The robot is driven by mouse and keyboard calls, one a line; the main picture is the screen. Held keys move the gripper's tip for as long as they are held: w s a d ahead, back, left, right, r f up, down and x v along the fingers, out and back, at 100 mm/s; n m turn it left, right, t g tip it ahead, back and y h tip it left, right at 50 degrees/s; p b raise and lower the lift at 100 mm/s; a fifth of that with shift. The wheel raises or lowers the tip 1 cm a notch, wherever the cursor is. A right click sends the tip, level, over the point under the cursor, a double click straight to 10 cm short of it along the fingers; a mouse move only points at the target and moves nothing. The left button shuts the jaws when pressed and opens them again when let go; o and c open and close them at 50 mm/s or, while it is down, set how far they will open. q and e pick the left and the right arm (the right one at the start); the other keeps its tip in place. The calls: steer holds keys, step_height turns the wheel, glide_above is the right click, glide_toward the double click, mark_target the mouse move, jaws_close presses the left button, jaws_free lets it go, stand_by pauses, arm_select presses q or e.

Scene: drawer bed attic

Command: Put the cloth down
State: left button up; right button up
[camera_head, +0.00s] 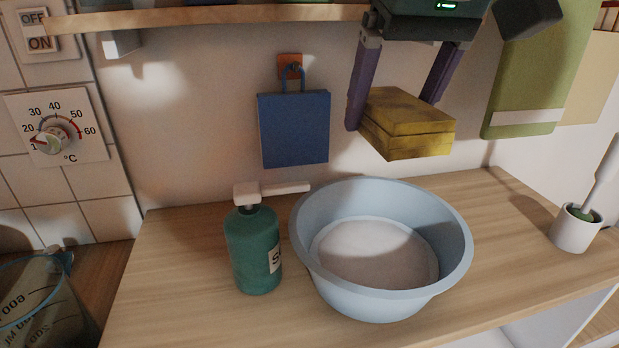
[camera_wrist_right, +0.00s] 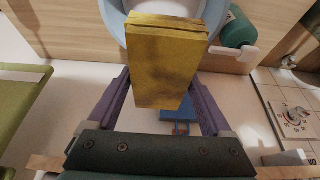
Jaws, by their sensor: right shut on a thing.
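The cloth (camera_head: 408,122) is a folded yellow block with dark stains. My right gripper (camera_head: 391,112) points down and is shut on it, a purple finger on each side. The cloth hangs in the air above and behind the basin, clear of the wooden counter. In the right wrist view the cloth (camera_wrist_right: 168,62) sits between the fingers, and its far end overlaps the basin rim. My left gripper is not in view.
A light blue basin (camera_head: 307,258) stands on the counter (camera_head: 180,260), with a green soap pump bottle (camera_head: 253,250) to its left. A blue cloth-like piece (camera_head: 294,130) hangs on a wall hook. A brush holder (camera_head: 575,230) stands right. A shelf (camera_head: 220,18) runs above.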

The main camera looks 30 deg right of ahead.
steer(key=b, duration=0.4)
glide_above(366, 258)
steer(key=s, duration=0.1)
steer(key=f, duration=1.4)
steer(key=shift+s+a+f, duration=0.15)
steer(key=shift+a+f, duration=0.1)
steer(key=shift+f, duration=0.15)
step_height(366, 258, down, 5)
steer(key=shift+b, duration=0.45)
steer(key=shift+f, duration=0.2)
steer(key=o, duration=1.1)
steer(key=shift+r, duration=0.3)
steer(key=p+v, duration=0.4)
steer(key=v, duration=0.7)
steer(key=shift+s+r, duration=0.15)
steer(key=shift+r, duration=0.2)
